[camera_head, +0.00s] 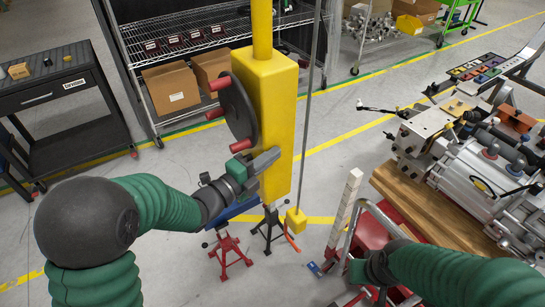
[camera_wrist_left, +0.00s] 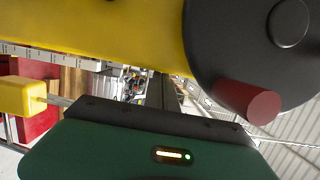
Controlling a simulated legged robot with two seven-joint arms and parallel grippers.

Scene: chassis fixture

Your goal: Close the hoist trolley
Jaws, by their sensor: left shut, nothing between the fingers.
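The hoist trolley is a tall yellow body (camera_head: 281,120) in the middle of the head view. A black handwheel (camera_head: 238,108) with several red handles (camera_head: 221,83) is on its left side. My left gripper (camera_head: 276,153) is shut and empty, in front of the lower body, just right of the lowest red handle. Contact with the body cannot be told. In the left wrist view the yellow body (camera_wrist_left: 90,25) fills the top, with the black handwheel (camera_wrist_left: 225,45) and a red handle (camera_wrist_left: 248,102) at right. My right gripper (camera_head: 362,270) is low at right, its jaws unclear.
A yellow hook block (camera_head: 296,219) hangs on a cable right of the trolley. Red and black jack stands (camera_head: 229,252) stand below. A wooden bench (camera_head: 419,199) with a metal assembly is at right. Shelves with boxes (camera_head: 171,87) are behind; a black cart (camera_head: 61,97) is at left.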

